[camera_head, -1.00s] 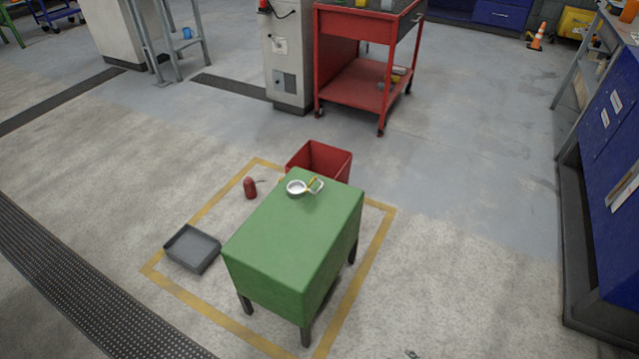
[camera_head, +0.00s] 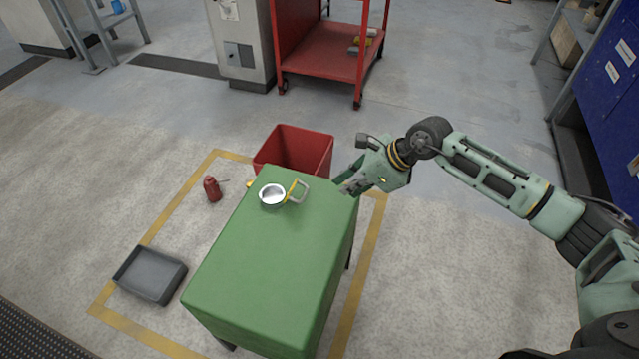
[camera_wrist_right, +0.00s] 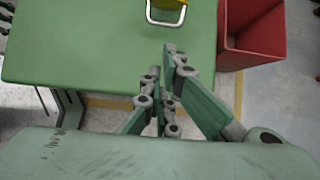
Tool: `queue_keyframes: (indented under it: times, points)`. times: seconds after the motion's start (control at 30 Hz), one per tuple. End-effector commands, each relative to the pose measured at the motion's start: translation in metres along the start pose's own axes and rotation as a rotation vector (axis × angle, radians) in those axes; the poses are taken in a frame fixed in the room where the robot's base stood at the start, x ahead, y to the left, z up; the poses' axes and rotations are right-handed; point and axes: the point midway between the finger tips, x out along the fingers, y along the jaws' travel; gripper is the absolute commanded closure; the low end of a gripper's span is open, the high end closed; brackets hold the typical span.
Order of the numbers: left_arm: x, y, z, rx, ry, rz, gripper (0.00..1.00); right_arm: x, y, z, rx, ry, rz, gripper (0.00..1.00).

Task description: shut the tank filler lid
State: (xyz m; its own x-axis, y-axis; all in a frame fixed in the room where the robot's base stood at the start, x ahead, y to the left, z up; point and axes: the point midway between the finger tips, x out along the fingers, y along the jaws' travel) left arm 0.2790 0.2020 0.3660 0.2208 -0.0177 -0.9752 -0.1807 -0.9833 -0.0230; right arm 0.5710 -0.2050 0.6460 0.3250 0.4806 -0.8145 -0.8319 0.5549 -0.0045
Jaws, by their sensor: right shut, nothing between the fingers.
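The green tank (camera_head: 265,265) stands on legs inside a yellow floor outline. Near the far end of its top is a round white filler neck (camera_head: 270,196). The yellow lid (camera_head: 293,188) stands up, open, at the neck's right side, with a pale loop handle (camera_head: 303,192). The lid's edge (camera_wrist_right: 170,3) and the handle (camera_wrist_right: 165,22) show at the top of the right wrist view. My right gripper (camera_head: 344,187) is shut and empty, right of the lid and apart from it, by the tank's right edge. It also shows in the right wrist view (camera_wrist_right: 169,50). My left gripper is not in view.
A red bin (camera_head: 318,150) stands just behind the tank. A red can (camera_head: 212,189) and a grey tray (camera_head: 150,274) lie to the left on the floor. A red cart (camera_head: 320,60) and a grey cabinet (camera_head: 240,40) stand farther back. The rest of the tank top is clear.

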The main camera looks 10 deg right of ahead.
Motion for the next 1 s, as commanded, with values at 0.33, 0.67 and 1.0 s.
queue_keyframes:
  times: [0.33,0.67,1.0]
  points:
    - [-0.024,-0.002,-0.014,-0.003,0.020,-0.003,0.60,0.068,0.002,0.002,0.007,-0.006,0.005,1.00]
    - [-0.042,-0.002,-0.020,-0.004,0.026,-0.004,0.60,0.101,0.001,0.031,0.004,-0.009,0.002,1.00]
    - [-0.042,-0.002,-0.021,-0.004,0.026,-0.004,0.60,0.104,0.001,0.042,0.007,-0.006,0.003,1.00]
